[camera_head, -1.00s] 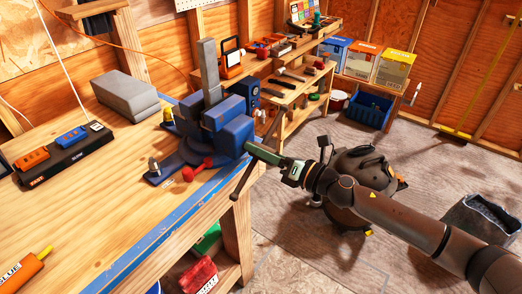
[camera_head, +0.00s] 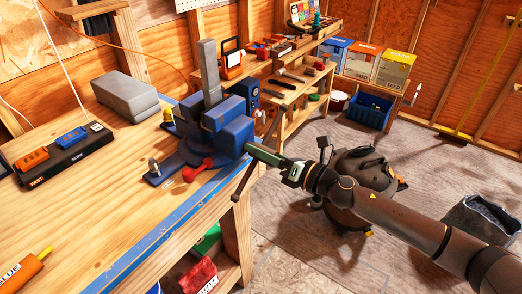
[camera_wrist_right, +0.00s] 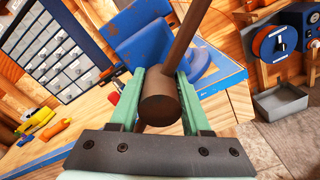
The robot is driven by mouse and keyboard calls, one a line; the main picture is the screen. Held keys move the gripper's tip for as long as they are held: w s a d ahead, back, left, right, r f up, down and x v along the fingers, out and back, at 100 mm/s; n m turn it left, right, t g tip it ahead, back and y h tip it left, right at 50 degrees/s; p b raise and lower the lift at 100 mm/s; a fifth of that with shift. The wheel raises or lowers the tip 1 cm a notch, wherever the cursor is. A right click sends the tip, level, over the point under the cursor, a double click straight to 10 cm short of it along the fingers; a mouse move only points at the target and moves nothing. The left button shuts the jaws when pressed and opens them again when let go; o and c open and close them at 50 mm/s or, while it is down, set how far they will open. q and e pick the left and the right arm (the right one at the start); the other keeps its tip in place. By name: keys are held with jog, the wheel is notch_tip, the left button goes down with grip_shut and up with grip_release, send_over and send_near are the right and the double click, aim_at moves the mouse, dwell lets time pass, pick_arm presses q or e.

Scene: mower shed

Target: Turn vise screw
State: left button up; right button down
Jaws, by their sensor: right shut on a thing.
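The blue vise (camera_head: 235,136) stands at the right edge of the wooden workbench. It holds a grey upright bar (camera_head: 208,66) in its jaws. Its screw ends in a dark round head (camera_wrist_right: 161,109), crossed by a long handle bar (camera_head: 243,182) that slants from upper right to lower left in the head view. My right gripper (camera_head: 262,154) reaches in from the right. In the right wrist view its green fingers (camera_wrist_right: 158,95) lie on both sides of the screw head, shut on it. The handle bar rises from the head between them. My left gripper is not in view.
A red lever (camera_head: 205,165) sits at the vise base. A dark round vacuum-like machine (camera_head: 360,175) stands on the floor behind my right arm. A grey bin (camera_head: 480,222) is farther right.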

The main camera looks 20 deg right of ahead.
jog(key=shift+r, duration=0.25)
jog(key=c, duration=0.8)
grip_release()
jog(key=o, duration=0.4)
jog(key=shift+w+a+f, duration=0.1)
jog(key=shift+a+f, duration=0.05)
jog(key=shift+f, duration=0.1)
jog(key=shift+s+d+f, duration=0.1)
jog(key=shift+s+d, duration=0.35)
jog(key=shift+b+v, duration=2.5)
jog(key=shift+v, duration=3.2)
